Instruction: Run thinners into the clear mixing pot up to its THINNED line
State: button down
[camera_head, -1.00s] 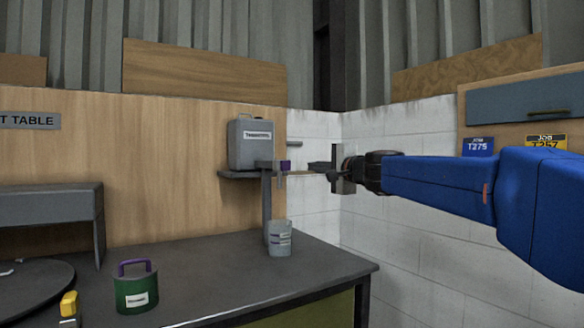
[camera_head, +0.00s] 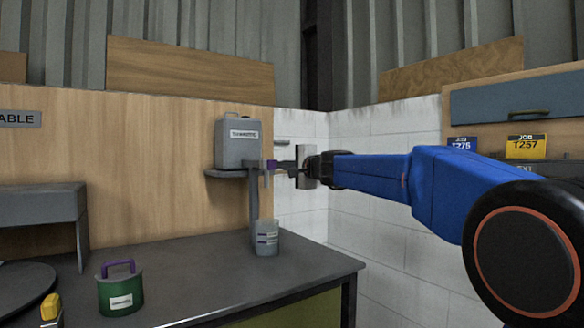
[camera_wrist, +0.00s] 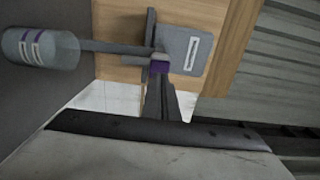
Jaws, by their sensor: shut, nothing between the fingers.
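The grey thinners can (camera_head: 237,143) stands on a small shelf (camera_head: 222,173) above the bench; it also shows in the wrist view (camera_wrist: 187,50). Its tap has a purple handle (camera_head: 271,165), seen close up in the wrist view (camera_wrist: 159,66). The clear mixing pot (camera_head: 266,239) stands upright on the bench under the tap, with marked bands on its side; it also shows in the wrist view (camera_wrist: 40,47). I cannot read its lines or tell its level. My gripper (camera_head: 281,167) is shut and empty, its fingertips at the purple handle; I cannot tell whether they touch.
A green tin (camera_head: 120,291) with a purple handle stands on the bench (camera_head: 200,275) at front left. A yellow-topped item (camera_head: 50,308) and a dark round plate (camera_head: 22,286) lie farther left. A grey post (camera_head: 254,210) holds the shelf. A white wall (camera_head: 390,230) is at right.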

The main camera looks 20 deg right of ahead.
aim_at(273, 165)
jog(key=shift+x, duration=1.85)
jog(key=shift+x, duration=0.8)
jog(key=shift+w, duration=0.1)
dwell(5.2)
